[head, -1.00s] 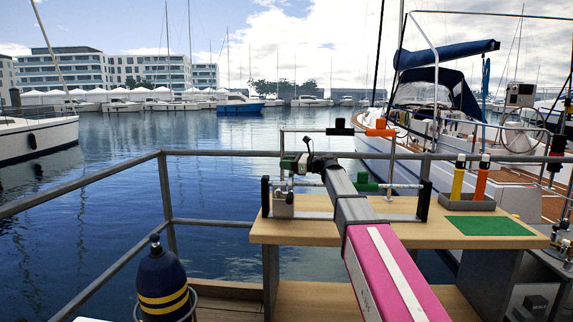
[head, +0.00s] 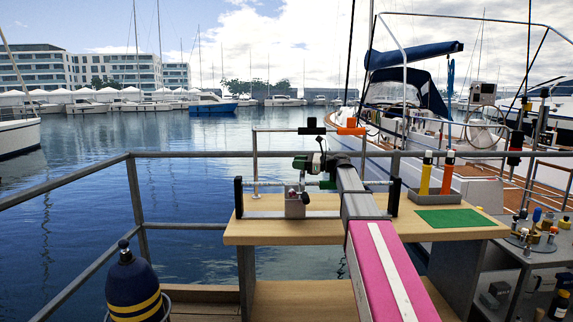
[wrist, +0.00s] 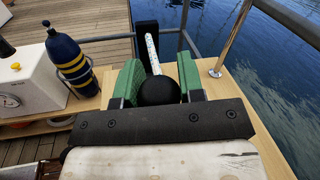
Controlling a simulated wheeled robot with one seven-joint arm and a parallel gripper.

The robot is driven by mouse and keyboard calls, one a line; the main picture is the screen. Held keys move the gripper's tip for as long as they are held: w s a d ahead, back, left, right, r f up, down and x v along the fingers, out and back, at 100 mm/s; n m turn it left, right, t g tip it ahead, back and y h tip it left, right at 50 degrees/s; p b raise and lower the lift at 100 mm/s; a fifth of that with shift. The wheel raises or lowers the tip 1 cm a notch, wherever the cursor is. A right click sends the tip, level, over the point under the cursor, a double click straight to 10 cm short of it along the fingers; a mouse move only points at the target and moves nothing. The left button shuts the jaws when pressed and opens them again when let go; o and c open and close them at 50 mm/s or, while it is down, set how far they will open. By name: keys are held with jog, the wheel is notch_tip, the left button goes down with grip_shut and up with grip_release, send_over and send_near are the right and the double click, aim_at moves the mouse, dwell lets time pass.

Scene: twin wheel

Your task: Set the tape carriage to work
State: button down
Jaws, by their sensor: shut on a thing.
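The tape carriage's grey block (head: 295,206) sits low between two black end posts (head: 239,198) on the wooden bench, with a small reddish part on top. My gripper (head: 315,170) is just above and right of the block, its arm reaching in from the front. In the wrist view my green jaws (wrist: 158,80) are shut on a black round knob (wrist: 158,91), one jaw on each side. A pale speckled rod (wrist: 152,54) runs from behind the knob towards a black post (wrist: 146,36). How the knob joins the carriage is hidden.
An upper rail carries a black block (head: 312,127) and an orange block (head: 351,127). A grey tray (head: 436,199) with yellow and orange bottles and a green mat (head: 453,219) are to the right. A dark blue cylinder (head: 133,285) stands front left. Railing and water lie beyond.

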jog(key=shift+d, duration=0.4)
jog(key=c, duration=0.8)
grip_release()
jog(key=shift+o, duration=0.2)
jog(key=v, duration=1.1)
jog(key=shift+s+a, duration=0.1)
